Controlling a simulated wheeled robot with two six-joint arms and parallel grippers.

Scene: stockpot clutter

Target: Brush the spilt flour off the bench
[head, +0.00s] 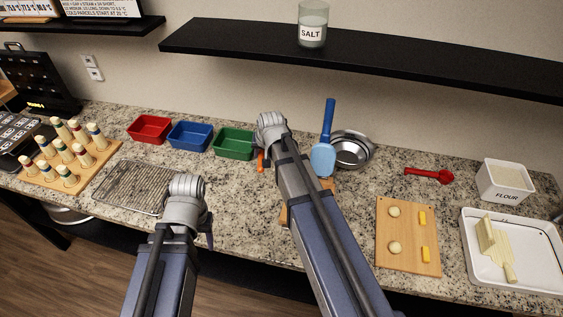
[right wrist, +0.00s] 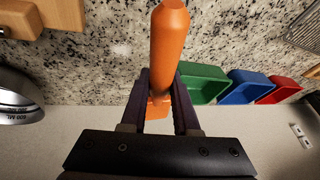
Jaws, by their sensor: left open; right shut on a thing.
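My right gripper (right wrist: 160,100) is shut on an orange tool (right wrist: 169,45) with a rounded handle, pointing up in the right wrist view. In the head view only a bit of orange (head: 261,161) shows beside my right arm, which hides the rest. I cannot tell if the tool is a brush. My left gripper (head: 209,236) is open and empty near the bench's front edge, its fingers mostly hidden by its wrist. The speckled stone bench (head: 345,215) runs across the view. I cannot make out spilt flour against its pattern.
Red (head: 150,129), blue (head: 190,135) and green (head: 234,142) bins stand at the back. A blue scraper (head: 323,158) is by a metal bowl (head: 352,150). A wire rack (head: 130,188), a board with dough (head: 407,240), a flour tub (head: 505,181) and white tray (head: 480,275) occupy the bench.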

